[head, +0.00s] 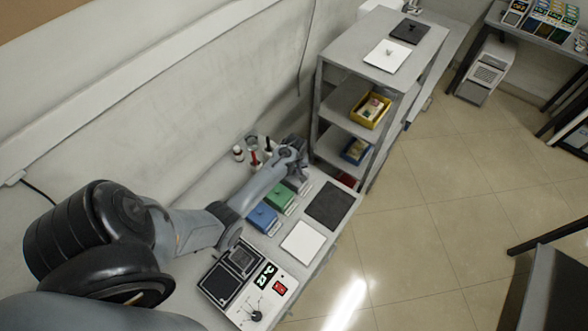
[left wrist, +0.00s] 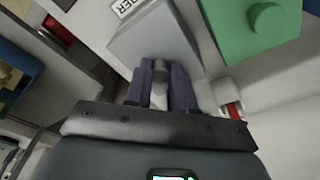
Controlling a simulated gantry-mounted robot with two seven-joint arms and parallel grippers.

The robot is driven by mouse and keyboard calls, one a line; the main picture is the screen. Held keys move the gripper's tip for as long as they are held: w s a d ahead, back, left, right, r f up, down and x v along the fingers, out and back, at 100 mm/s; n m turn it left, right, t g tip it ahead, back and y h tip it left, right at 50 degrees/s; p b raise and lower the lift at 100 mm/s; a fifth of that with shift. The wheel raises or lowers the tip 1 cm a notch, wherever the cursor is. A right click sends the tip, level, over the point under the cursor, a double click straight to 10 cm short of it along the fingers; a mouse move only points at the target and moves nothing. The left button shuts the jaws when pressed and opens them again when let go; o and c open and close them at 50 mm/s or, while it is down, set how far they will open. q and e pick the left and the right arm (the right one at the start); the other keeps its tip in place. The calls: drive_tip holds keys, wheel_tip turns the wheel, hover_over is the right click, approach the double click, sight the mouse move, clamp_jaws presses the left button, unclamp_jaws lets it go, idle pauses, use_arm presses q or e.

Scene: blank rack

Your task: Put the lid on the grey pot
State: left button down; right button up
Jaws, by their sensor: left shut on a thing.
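My left gripper (head: 297,165) is over the back end of the bench, beyond the green box. In the left wrist view its two dark fingers (left wrist: 163,75) are shut on the small dark knob of a grey lid (left wrist: 150,40). The lid lies beside the green box (left wrist: 245,45). A white label with dark letters shows just past the lid's far edge. The grey pot is mostly hidden by the lid and my gripper, and I cannot tell whether the lid rests on it or hangs just above. My right gripper is not in view.
The green box (head: 279,196) and a blue box (head: 262,218) stand in a row. A dark plate (head: 330,206) and a white plate (head: 303,243) lie alongside. Several small bottles (head: 254,158) stand by the wall. A grey shelf rack (head: 352,46) rises close beyond my gripper.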

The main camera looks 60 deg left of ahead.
use_arm(q)
drive_tip(key=shift+f, duration=0.1)
idle(0.3)
drive_tip(key=shift+c, duration=2)
unclamp_jaws()
drive_tip(key=shift+r, duration=0.2)
wheel_tip(320, 180, up, 4)
drive_tip(key=p, duration=0.5)
drive_tip(key=shift+r+p, duration=1.35)
drive_tip(key=shift+p, duration=0.1)
